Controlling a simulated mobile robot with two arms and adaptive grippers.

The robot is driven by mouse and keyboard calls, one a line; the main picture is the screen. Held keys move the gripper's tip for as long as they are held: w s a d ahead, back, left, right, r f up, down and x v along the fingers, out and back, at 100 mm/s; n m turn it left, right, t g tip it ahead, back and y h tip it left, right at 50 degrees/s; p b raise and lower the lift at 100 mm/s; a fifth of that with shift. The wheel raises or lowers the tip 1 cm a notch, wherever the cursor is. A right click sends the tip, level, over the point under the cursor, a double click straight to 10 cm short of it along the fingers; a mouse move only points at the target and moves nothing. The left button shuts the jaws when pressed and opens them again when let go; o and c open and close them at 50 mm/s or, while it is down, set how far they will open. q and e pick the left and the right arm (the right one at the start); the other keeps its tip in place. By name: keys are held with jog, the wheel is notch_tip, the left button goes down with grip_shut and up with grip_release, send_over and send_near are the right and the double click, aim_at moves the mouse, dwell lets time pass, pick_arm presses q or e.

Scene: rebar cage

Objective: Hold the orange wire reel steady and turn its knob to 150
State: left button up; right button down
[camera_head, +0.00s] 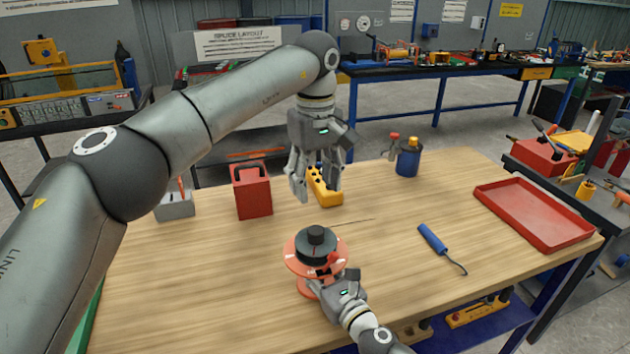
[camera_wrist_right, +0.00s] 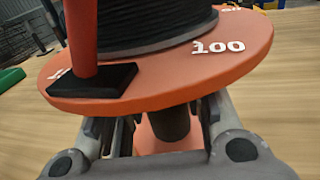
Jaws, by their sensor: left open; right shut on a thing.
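The orange wire reel (camera_head: 295,262) stands upright near the table's front edge, with a black wire coil on its round orange disc. A small dark cap (camera_head: 316,231) sits on top. My right gripper (camera_head: 336,285) is shut around the dark stem (camera_wrist_right: 168,122) under the disc. My left gripper (camera_head: 317,190) is open and empty, behind and above the reel, near a yellow block.
The yellow block with holes (camera_head: 323,187), a red box (camera_head: 252,192) and a grey holder (camera_head: 175,207) stand behind the reel. A blue container (camera_head: 408,160) is farther back. A blue-handled tool (camera_head: 433,239) and a red tray (camera_head: 533,214) lie right. The table left of the reel is clear.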

jog(key=c, duration=0.9)
grip_release()
